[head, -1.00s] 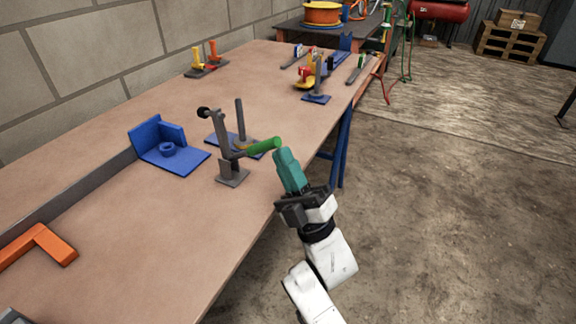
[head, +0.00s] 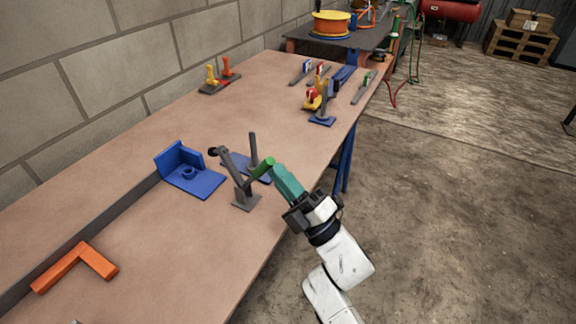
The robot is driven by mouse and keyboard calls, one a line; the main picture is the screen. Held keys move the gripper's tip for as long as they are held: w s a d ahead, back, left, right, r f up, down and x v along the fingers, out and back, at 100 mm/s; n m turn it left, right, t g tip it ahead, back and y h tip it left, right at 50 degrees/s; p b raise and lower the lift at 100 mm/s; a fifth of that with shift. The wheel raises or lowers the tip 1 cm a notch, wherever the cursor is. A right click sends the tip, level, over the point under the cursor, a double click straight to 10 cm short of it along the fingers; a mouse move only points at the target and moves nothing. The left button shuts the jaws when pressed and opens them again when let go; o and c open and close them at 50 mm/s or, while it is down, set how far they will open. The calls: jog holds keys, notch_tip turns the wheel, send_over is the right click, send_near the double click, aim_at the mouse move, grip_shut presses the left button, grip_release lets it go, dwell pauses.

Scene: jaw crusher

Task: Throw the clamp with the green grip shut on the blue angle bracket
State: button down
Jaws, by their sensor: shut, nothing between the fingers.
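The blue angle bracket (head: 207,185) lies on the workbench against a grey rail, with a round boss on its plate. The clamp (head: 238,175) stands to its right on a grey foot. Its arm slopes up toward the bracket and its dark tip (head: 213,151) is raised above the bracket's plate.
An orange angle piece (head: 80,262) lies at front left. A blue plate with a grey post (head: 253,150) stands just behind the clamp. Other clamps (head: 322,103) and tools stand farther back. The bench (head: 170,250) is clear in front.

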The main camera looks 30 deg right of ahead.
aim_at(267, 162)
jog(key=shift+w+a+r+n+g+h+p, duration=0.15)
jog(key=shift+w+a+r+g+p, duration=0.35)
jog(key=shift+p, duration=1.5)
jog(key=shift+w+a+r+n+g+h+p, duration=0.15)
jog(key=shift+w+r+n+g+p, duration=0.4)
jog(key=shift+p, duration=1.45)
jog(key=shift+w+a+r+m+g+p, duration=0.1)
jog(key=shift+w+a+r+g+p, duration=0.25)
jog(key=shift+r+g+p, duration=1.1)
jog(key=w+a+p, duration=0.1)
jog(key=p, duration=0.4)
jog(key=shift+w+p, duration=0.1)
jog(key=shift+p, duration=0.2)
jog(key=w+a+g+h+p, duration=0.1)
jog(key=p, duration=0.2)
jog(key=shift+w+r+n, duration=0.1)
jog(key=shift+w+n, duration=0.2)
jog(key=shift+n, duration=0.1)
jog(key=a+x, duration=0.1)
jog(key=x, duration=0.6)
jog(key=shift+s+a+f, duration=0.2)
jog(key=shift+a+f, duration=0.1)
jog(key=shift+f, duration=0.05)
